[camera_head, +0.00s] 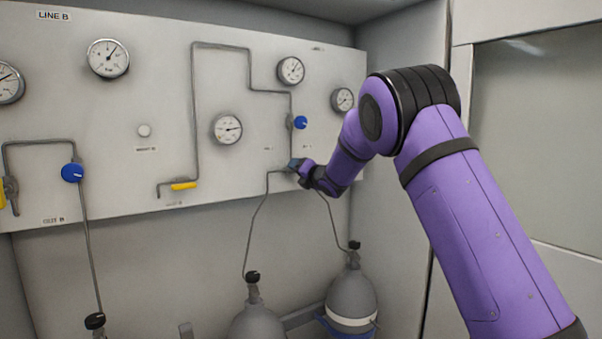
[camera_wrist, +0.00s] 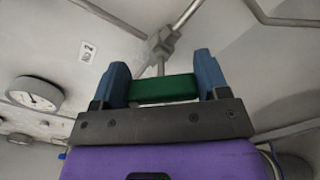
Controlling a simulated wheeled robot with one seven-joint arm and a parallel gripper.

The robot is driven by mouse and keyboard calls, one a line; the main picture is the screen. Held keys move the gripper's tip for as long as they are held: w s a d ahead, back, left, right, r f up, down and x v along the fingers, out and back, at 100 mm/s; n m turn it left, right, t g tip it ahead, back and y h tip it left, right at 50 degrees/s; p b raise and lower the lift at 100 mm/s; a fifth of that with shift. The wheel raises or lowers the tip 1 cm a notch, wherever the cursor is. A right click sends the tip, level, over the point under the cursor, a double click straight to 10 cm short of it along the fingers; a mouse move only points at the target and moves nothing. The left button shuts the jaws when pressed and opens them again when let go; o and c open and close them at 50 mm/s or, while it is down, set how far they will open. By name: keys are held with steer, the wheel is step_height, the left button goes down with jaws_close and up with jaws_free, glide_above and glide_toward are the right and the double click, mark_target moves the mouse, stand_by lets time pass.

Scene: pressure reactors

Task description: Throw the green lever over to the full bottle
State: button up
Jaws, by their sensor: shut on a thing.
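The green lever (camera_wrist: 162,89) shows in the wrist view between the two blue fingers of my gripper (camera_wrist: 160,84), which is shut on it. A metal valve fitting (camera_wrist: 160,45) with pipes sits just beyond the lever. In the head view my gripper (camera_head: 295,165) is at the lower right of the panel, where the pipes to two bottles meet; it hides the lever there. The left bottle (camera_head: 257,322) and the right bottle (camera_head: 351,293) stand below. The right one has a pale band. I cannot tell from the gauges which bottle is full.
The grey panel (camera_head: 110,185) carries several gauges, a blue knob (camera_head: 301,122) above my gripper, another blue knob (camera_head: 73,172) at left and a yellow lever (camera_head: 184,186). Thin pipes run from the panel to the bottles. A side wall (camera_head: 400,220) stands close at right.

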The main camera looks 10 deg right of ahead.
steer(key=shift+f, duration=0.1)
stand_by(0.3)
steer(key=o, duration=0.9)
steer(key=shift+o, duration=0.2)
steer(key=shift+s, duration=0.1)
steer(key=v, duration=1)
steer(key=shift+s+d, duration=0.15)
steer(key=shift+s, duration=0.15)
